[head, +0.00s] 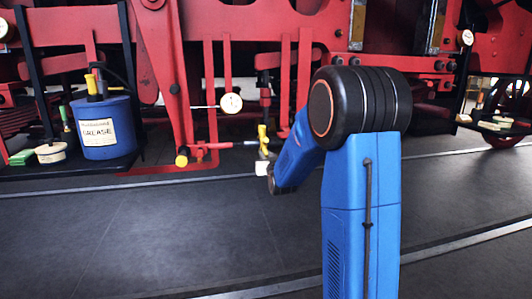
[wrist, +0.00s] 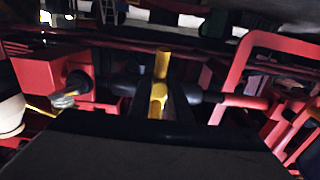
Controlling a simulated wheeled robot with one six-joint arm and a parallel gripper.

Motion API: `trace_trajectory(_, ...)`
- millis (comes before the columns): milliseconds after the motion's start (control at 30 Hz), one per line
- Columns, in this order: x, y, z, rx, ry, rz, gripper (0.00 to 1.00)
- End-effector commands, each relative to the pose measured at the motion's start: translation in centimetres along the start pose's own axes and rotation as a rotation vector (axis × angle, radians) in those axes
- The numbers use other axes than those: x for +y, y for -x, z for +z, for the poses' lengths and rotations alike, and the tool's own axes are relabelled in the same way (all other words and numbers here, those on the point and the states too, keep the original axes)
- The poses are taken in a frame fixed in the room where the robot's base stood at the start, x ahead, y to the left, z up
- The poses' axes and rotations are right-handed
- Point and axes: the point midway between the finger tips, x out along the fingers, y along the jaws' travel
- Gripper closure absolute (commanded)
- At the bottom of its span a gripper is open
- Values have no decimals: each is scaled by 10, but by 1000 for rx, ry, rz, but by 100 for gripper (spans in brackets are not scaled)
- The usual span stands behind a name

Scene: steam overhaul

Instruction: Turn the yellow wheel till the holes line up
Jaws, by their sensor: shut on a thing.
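A yellow piece, taken as the yellow wheel (wrist: 160,92), stands upright in the middle of the wrist view, seen nearly edge-on. It also shows in the head view (head: 263,138), low in front of the red frame. My gripper (wrist: 159,98) has a dark finger on each side of it and is shut on it. In the head view my blue arm reaches down and left to it, and its end is small and partly hidden by my own arm. I cannot make out the holes.
Red rods and machinery fill the back. A white dial (head: 231,103) hangs left of the wheel, and a second yellow knob (head: 181,160) sits low. A blue grease tub (head: 103,127) stands on a shelf at left. The dark floor (head: 150,235) in front is clear.

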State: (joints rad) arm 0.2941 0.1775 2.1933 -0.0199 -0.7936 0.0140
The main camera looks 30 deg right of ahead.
Motion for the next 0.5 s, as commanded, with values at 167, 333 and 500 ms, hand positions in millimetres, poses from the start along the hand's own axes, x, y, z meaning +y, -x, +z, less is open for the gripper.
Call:
trace_trajectory(167, 0, 0, 0, 1, 0, 0, 100)
trace_trajectory(333, 0, 0, -1, 4, 0, 0, 100)
trace_trajectory(500, 0, -4, 5, 4, 0, 0, 100)
